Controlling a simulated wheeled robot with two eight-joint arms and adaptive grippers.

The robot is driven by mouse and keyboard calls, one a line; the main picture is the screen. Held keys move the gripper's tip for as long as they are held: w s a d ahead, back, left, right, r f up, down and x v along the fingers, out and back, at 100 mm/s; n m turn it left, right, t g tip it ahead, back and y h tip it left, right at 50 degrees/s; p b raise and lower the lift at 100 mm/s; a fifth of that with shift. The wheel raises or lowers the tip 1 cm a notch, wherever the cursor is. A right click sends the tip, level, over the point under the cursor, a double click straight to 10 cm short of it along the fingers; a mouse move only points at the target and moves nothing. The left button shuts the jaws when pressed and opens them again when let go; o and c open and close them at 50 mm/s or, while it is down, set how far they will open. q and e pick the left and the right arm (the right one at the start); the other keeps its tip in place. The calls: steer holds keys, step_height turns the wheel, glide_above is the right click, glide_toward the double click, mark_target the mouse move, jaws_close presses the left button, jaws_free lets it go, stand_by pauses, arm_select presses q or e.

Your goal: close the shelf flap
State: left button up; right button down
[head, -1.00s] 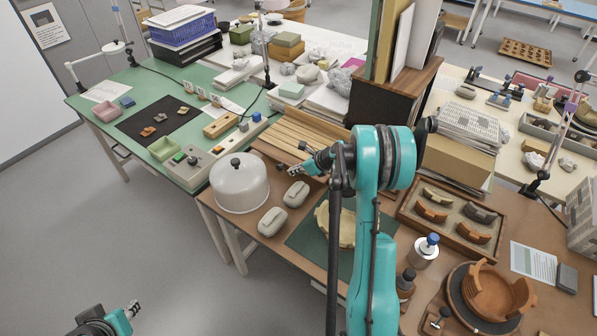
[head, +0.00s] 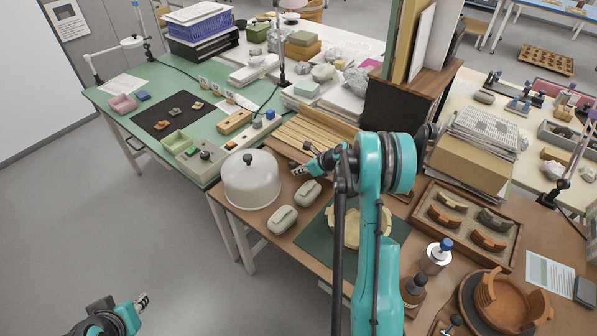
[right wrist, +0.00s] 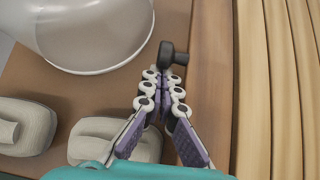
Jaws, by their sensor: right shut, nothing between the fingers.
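A slatted light-wood panel (head: 318,131), which looks like the shelf flap, slopes at the back edge of the brown table beside the dark-fronted wooden shelf (head: 392,108). Its long slats (right wrist: 283,90) fill the right side of the right wrist view. My right gripper (head: 297,171) is shut and empty, just in front of the panel's lower edge. In the right wrist view a dark knob (right wrist: 171,54) shows right at its fingertips (right wrist: 163,76); I cannot tell whether they touch. My left gripper (head: 143,300) is low over the floor, far from the table; its jaw state is unclear.
A whitish domed cover (head: 251,184) stands just left of my right gripper. Two grey rounded blocks (head: 307,193) (head: 282,219) lie in front of it. A tray of sherds (head: 465,222) and a blue-capped bottle (head: 436,256) are to the right. The floor at left is clear.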

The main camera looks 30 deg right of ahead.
mark_target(293, 164)
steer(key=shift+r+y, duration=0.25)
steer(key=shift+y, duration=0.15)
steer(key=shift+w+d+r+m+g+y, duration=0.15)
steer(key=shift+r+m+g+y, duration=0.1)
steer(key=shift+r+m+y, duration=0.25)
steer(key=shift+s+d+r+m+g+y, duration=0.1)
steer(key=shift+r+m+g+y, duration=0.15)
steer(key=shift+r+m+y, duration=0.25)
steer(key=shift+w+d+r+p, duration=0.1)
steer(key=shift+d+r+p, duration=0.05)
steer(key=shift+r, duration=0.3)
steer(key=shift+w+d+r+p, duration=0.1)
steer(key=shift+r+p, duration=0.05)
steer(key=shift+r, duration=0.3)
steer(key=shift+w+d+r+y, duration=0.2)
steer(key=shift+d+r+y, duration=0.4)
steer(key=shift+y, duration=0.1)
steer(key=shift+w+d+r+p, duration=0.2)
steer(key=shift+d+r+p, duration=0.15)
steer(key=shift+d+r, duration=0.25)
steer(key=shift+w+d+r+p, duration=0.15)
steer(key=shift+w+d+r, duration=0.15)
steer(key=shift+d, duration=0.35)
steer(key=shift+w+d+r+p, duration=0.2)
steer(key=shift+w+d, duration=0.1)
steer(key=shift+d, duration=0.35)
steer(key=shift+w+d+r, duration=0.1)
steer(key=shift+d+r, duration=0.05)
steer(key=shift+d, duration=0.05)
